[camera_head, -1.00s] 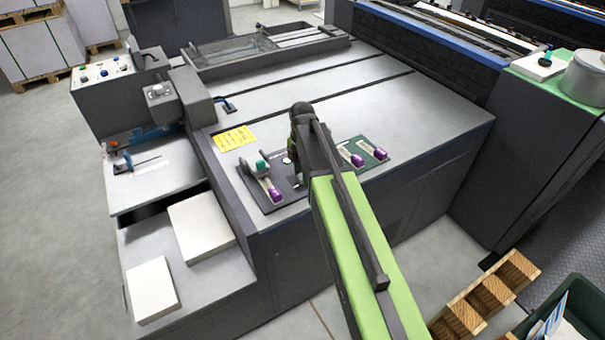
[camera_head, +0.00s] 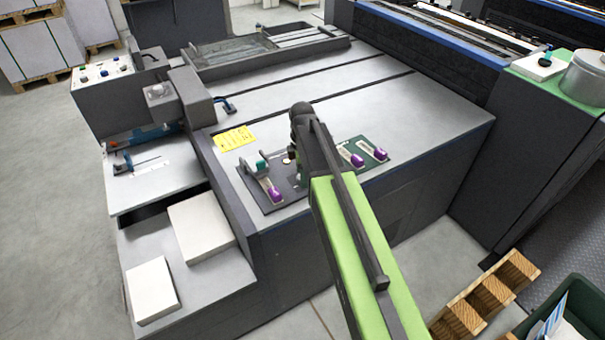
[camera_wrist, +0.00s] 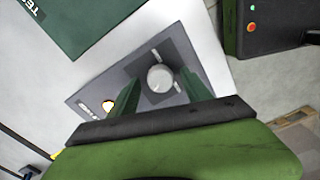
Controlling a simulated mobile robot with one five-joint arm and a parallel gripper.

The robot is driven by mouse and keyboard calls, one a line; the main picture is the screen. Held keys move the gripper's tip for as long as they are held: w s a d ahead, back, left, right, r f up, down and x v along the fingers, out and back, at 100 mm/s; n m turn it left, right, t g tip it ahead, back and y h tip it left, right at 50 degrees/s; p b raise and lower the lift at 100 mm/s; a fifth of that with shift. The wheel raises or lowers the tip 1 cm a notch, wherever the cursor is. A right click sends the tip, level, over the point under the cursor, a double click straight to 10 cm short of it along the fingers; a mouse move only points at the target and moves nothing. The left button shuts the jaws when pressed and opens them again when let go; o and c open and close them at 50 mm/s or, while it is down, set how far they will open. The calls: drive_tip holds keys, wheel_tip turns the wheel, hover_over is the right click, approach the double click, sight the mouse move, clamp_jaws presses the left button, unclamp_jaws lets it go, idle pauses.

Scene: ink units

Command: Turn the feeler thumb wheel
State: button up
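A round pale wheel or knob (camera_wrist: 160,78) sits on a dark square in a grey plate (camera_wrist: 187,50) in the wrist view. It looks like the feeler thumb wheel, with short pale marks above and below it. My gripper (camera_wrist: 162,86) is open, its two dark green fingers apart on either side of the wheel's near edge. I cannot tell whether they touch it. In the head view my arm reaches over the machine's near edge to the dark control plate (camera_head: 276,201); the arm hides the wheel and my fingertips.
A yellow label (camera_head: 235,139) lies behind. In the wrist view a green panel (camera_wrist: 95,22) lies upper left and a dark box (camera_wrist: 270,25) upper right.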

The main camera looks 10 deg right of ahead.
wheel_tip(320, 180, up, 17)
drive_tip(key=p, duration=1.7)
drive_tip(key=shift+r, duration=0.2)
wheel_tip(320, 180, down, 18)
drive_tip(key=m+b, duration=1.7)
drive_tip(key=m, duration=0.1)
drive_tip(key=shift+r, duration=0.2)
